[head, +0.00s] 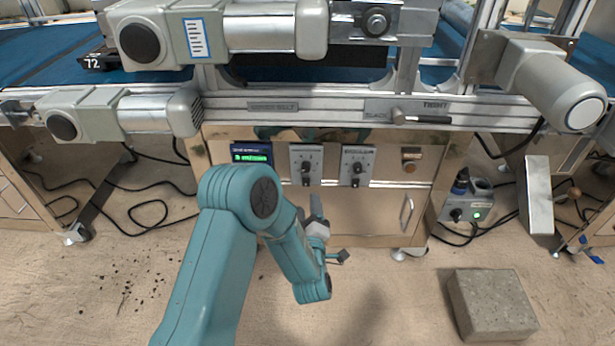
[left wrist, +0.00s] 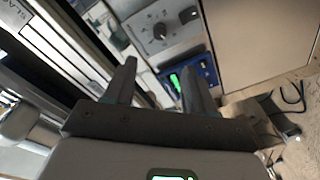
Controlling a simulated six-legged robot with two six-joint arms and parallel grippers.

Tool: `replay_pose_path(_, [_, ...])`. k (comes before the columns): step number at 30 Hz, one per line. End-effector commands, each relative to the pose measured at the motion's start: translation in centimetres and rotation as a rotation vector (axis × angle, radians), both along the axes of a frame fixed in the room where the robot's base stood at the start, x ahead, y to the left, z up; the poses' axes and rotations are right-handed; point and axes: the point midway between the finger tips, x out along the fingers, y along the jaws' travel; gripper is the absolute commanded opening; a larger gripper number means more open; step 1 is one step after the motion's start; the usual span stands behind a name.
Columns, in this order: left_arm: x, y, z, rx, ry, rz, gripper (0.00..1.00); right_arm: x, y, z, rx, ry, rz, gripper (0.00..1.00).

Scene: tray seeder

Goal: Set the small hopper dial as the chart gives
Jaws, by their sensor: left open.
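Two dark dials on pale plates sit side by side on the steel cabinet front in the head view: a left dial (head: 306,166) and a right dial (head: 356,168). Their labels are too small to read, so I cannot tell which is the small hopper's. One dial (left wrist: 160,31) shows in the left wrist view, beyond my fingers. My left gripper (head: 327,232) is in front of the cabinet, below the dials, largely hidden by its arm. In the left wrist view the left gripper's two fingers (left wrist: 158,84) stand apart with nothing between them. No readable chart shows.
A green-lit display (head: 251,154) is left of the dials. A lever (head: 420,118) juts from the rail above them. A motor bears a white, blue-edged label (head: 197,38) with unreadable print. A grey block (head: 490,304) lies on the floor at right. Cables lie on both sides.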

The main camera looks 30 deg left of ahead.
Motion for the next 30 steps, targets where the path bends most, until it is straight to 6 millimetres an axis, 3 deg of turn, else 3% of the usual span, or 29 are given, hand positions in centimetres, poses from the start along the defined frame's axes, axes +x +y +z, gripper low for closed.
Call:
replay_pose_path(15, [9.6,6.5,-0.2,0.002,-0.003,-0.002,0.55,0.5,-0.5,-2.6,-0.004,-0.008,-0.020,0.56])
replay_pose_path(21, [11.2,7.6,0.0,0.000,-0.001,-0.003,0.55,0.8,-0.6,-2.9,-0.006,-0.016,-0.023,0.56])
replay_pose_path(30, [11.5,7.8,0.1,0.000,0.000,-0.004,0.55,0.8,-0.6,-2.9,-0.006,-0.019,-0.023,0.56])
